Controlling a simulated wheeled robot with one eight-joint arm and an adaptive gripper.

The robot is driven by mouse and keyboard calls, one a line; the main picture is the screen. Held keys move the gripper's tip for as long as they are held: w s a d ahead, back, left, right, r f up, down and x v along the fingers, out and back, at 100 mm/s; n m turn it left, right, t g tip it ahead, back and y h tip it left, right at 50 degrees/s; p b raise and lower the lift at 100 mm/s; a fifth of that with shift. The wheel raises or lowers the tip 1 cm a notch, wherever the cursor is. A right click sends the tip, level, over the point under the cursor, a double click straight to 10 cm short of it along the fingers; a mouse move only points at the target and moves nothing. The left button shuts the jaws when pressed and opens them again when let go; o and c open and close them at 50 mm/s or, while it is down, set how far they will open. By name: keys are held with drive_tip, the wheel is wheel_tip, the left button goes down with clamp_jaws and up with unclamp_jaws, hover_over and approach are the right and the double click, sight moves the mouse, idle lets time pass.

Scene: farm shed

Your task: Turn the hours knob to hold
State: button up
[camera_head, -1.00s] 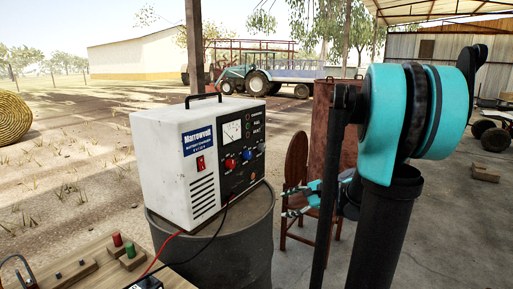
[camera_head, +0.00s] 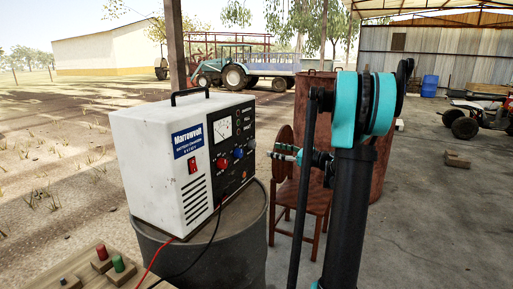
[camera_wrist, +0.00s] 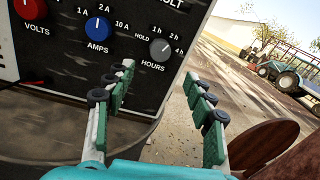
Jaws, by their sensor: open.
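The white and black battery charger (camera_head: 162,158) stands upright on a drum. Its grey HOURS knob (camera_wrist: 160,49) is at the right of the black panel in the wrist view, with HOLD, 1h, 2h and 4h printed around it. I cannot tell surely which mark it points to. The knob shows small in the head view (camera_head: 252,143). My gripper (camera_wrist: 160,80) is open and empty, its two green-padded fingers apart. They are short of the panel, and the knob shows above and between them. In the head view my gripper (camera_head: 284,153) is just right of the panel.
The blue AMPS knob (camera_wrist: 97,28) and red VOLTS knob (camera_wrist: 31,8) are left of the HOURS knob. The drum (camera_head: 232,255) carries the charger. A wooden chair (camera_head: 304,204) stands behind my gripper. Red and black cables hang from the charger.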

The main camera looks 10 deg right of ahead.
sight(254, 145)
drive_tip(key=x, duration=1)
drive_tip(key=shift+s, duration=0.1)
drive_tip(key=c, duration=1.2)
drive_tip(key=shift+o, duration=0.2)
